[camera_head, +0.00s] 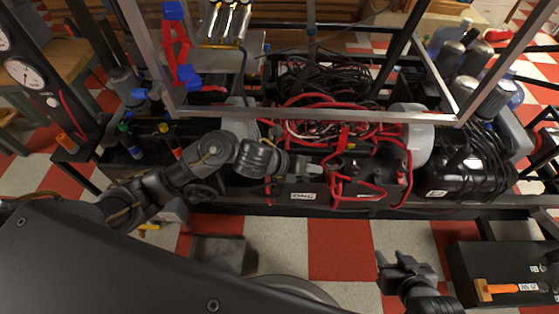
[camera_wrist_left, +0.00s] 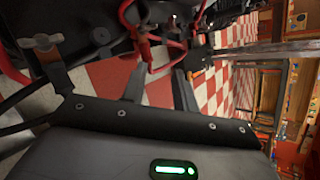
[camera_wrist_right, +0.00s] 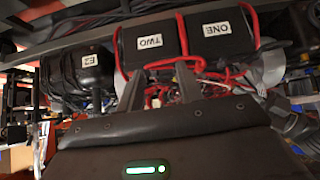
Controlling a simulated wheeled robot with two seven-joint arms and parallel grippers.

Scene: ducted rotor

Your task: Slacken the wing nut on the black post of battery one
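Battery one (camera_head: 285,187) is a black box with an upside-down label below my left forearm in the head view; its "ONE" label also shows in the right wrist view (camera_wrist_right: 216,28). A grey winged piece (camera_wrist_left: 42,42), which looks like the wing nut, sits on a dark fitting at the upper left of the left wrist view. My left gripper (camera_head: 318,169) is above the battery top beside red cables. Its fingers (camera_wrist_left: 160,88) are apart with nothing held, and the winged piece lies outside them. My right gripper (camera_head: 394,261) is open and empty, low in front of the batteries.
Battery two (camera_wrist_right: 152,40) stands beside battery one. Red cables (camera_head: 357,188) loop over the battery fronts. A black ribbed tank (camera_head: 462,172) stands at the right. Metal frame bars (camera_head: 320,116) cross above. A dark box with an orange-handled tool (camera_head: 505,288) is lower right.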

